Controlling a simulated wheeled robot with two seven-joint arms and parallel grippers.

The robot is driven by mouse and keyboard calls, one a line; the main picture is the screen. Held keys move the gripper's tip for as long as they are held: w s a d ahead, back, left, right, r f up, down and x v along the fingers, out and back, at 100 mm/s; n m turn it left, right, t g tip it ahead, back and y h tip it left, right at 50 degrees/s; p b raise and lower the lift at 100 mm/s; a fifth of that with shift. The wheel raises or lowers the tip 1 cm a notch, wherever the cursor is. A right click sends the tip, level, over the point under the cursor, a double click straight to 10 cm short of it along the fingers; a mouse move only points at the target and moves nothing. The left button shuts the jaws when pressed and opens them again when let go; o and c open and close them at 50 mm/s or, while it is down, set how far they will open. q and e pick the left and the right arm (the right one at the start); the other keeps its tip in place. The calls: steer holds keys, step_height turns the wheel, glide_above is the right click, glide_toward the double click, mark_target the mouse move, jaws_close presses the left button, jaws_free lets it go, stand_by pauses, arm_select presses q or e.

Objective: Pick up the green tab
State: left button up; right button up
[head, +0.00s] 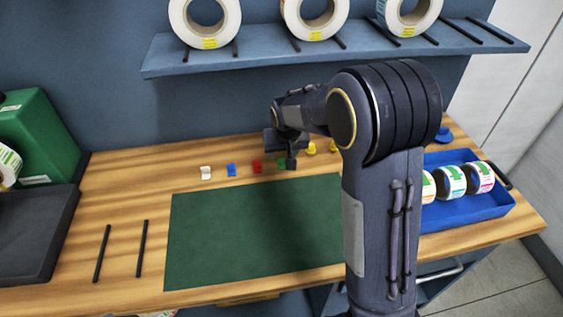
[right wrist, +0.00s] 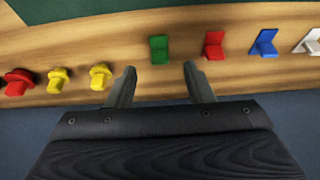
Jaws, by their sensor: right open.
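The green tab (right wrist: 159,49) stands on the wooden table in the right wrist view, just beyond and between the fingertips. In the head view the green tab (head: 282,162) is mostly hidden behind my right gripper (head: 287,158). My right gripper also shows in the right wrist view (right wrist: 160,80), with its two fingers apart and nothing between them. The fingers and the tab look apart, but the height gap is hard to tell. My left gripper is not in view.
A red tab (head: 256,166), a blue tab (head: 231,170) and a white tab (head: 206,172) stand in a row beside the green one. Yellow knobs (right wrist: 100,76) and a red knob (right wrist: 18,82) stand on the other side. A green mat (head: 250,235) lies in front; a blue tray (head: 465,212) holds label rolls.

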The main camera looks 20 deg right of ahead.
mark_target(282, 158)
steer(key=x, duration=0.5)
steer(key=shift+w+d+r, duration=0.1)
steer(key=shift+w, duration=0.15)
jaws_close()
